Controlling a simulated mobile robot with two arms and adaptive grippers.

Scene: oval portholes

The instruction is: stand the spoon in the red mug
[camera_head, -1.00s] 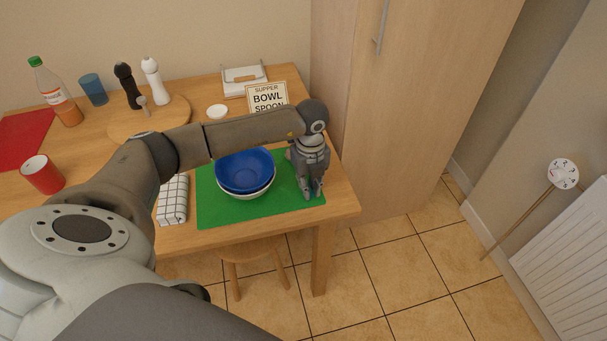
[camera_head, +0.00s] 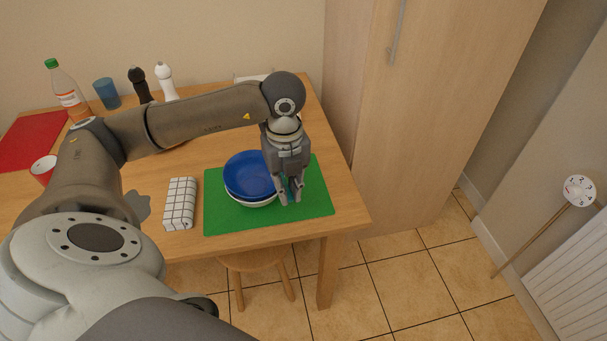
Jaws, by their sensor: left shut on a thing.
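The red mug (camera_head: 39,173) stands at the left of the wooden table, its lower right part hidden behind my left arm. My left gripper (camera_head: 290,198) points down over the green mat, close against the right side of the blue bowl in the view. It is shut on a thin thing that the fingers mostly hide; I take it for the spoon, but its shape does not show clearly. No other spoon shows. My right gripper is not in view.
The blue bowl (camera_head: 248,174) sits in a white one on the green mat (camera_head: 318,205). A checked cloth (camera_head: 180,204) lies left of it. A bottle (camera_head: 67,92), blue cup (camera_head: 106,93), dark mill (camera_head: 140,84) and white mill (camera_head: 165,81) stand behind my arm. A tall cupboard (camera_head: 420,120) stands right.

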